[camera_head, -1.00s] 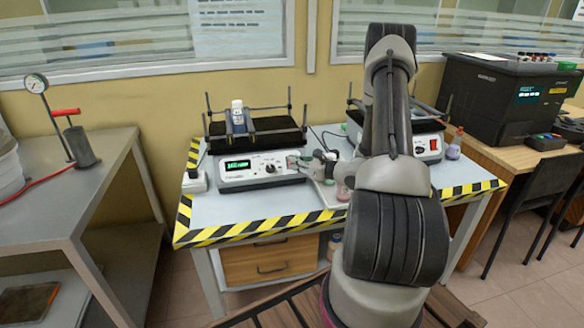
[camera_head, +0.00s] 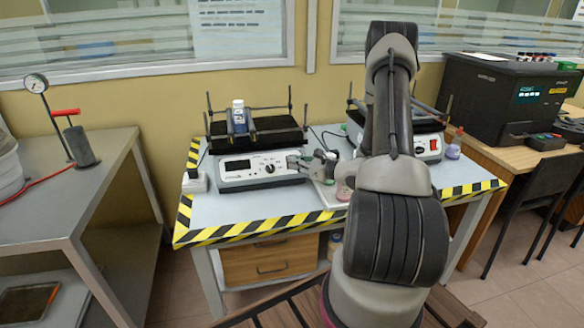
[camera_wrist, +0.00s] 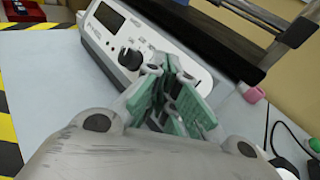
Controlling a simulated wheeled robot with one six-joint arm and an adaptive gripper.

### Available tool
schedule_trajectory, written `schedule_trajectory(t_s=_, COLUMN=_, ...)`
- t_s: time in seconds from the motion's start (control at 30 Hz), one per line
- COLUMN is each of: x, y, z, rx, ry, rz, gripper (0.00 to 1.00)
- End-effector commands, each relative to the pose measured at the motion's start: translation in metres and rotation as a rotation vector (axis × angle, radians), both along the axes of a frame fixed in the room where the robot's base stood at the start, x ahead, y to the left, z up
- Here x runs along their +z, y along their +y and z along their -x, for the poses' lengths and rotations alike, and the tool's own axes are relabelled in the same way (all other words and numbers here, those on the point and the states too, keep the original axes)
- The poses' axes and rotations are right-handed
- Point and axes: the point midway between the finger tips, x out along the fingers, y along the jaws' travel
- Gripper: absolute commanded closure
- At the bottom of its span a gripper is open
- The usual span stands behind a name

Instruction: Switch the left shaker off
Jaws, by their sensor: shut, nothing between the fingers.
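The left shaker (camera_head: 240,174) stands on the table with a white front panel, a dark top platform and a bottle (camera_head: 238,116) on it. Its display (camera_head: 237,165) is dark, and its black knob (camera_head: 270,169) is on the panel. In the wrist view the shaker (camera_wrist: 104,52) fills the upper middle, with the knob (camera_wrist: 131,58) just left of the fingers. My gripper (camera_head: 297,162) is shut and empty, its green-padded fingertips (camera_wrist: 168,75) at the right end of the front panel. The fingers hide the panel's switch area; I cannot tell whether they touch it.
A second shaker (camera_head: 428,147) stands to the right, partly behind my arm. The table front, edged with striped tape (camera_head: 262,229), is clear.

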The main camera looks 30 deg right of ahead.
Motion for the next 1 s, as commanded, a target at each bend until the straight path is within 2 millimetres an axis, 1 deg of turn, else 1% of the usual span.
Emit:
schedule_trajectory(t_s=0.4, x=0.004, y=0.001, z=0.004, rx=0.000, ry=-0.001, rz=0.000, gripper=1.00)
schedule_trajectory(t_s=0.8, x=0.025, y=0.009, z=0.034, rx=0.000, ry=0.000, rz=0.000, gripper=1.00)
schedule_trajectory(t_s=1.0, x=0.030, y=0.012, z=0.041, rx=0.000, ry=0.000, rz=0.000, gripper=1.00)
